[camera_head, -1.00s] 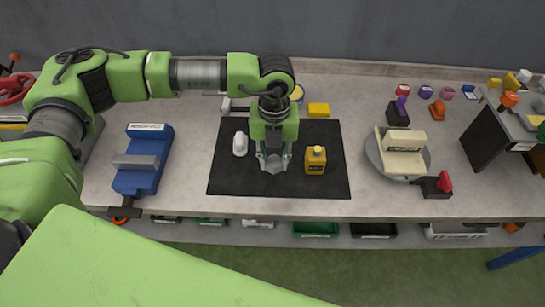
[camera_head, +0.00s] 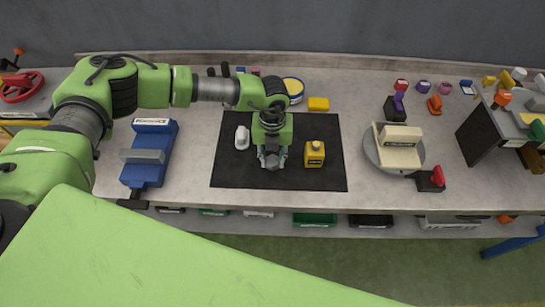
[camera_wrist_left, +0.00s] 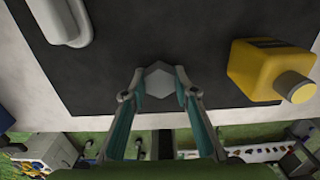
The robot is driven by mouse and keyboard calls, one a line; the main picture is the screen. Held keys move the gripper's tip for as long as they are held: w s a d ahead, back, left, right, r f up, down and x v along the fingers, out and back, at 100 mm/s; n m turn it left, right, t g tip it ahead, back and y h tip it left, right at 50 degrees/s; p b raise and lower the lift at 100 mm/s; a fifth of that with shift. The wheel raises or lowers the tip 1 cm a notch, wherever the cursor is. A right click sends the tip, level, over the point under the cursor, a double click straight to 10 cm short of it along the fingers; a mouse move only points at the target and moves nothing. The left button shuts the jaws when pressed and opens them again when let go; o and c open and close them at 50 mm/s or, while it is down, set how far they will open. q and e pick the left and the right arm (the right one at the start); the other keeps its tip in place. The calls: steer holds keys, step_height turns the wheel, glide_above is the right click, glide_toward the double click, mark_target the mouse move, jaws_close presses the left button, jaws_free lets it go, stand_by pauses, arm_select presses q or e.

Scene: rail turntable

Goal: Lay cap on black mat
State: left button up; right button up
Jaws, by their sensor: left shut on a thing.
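The black mat (camera_head: 232,174) lies flat on the workbench. My left gripper (camera_head: 271,161) points down over the middle of the mat. In the left wrist view, its two fingers (camera_wrist_left: 158,90) are shut on a small grey hexagonal piece, which I take to be the cap (camera_wrist_left: 158,80). The cap is at or just above the mat; I cannot tell whether it touches. In the head view the gripper hides it. My right gripper is not in view.
A blue vise (camera_head: 147,170) is farther left. A round turntable (camera_head: 371,150) with a beige block stands to the right. The mat's front is clear.

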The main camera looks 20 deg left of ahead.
mark_target(273, 160)
arm_select(q)
steer(key=shift+f, duration=0.25)
steer(key=o, duration=1.2)
steer(key=shift+r, duration=0.1)
steer(key=shift+o, duration=0.2)
steer(key=shift+r, duration=0.5)
step_height(273, 160, up, 11)
steer(key=b, duration=0.4)
steer(key=shift+r, duration=0.2)
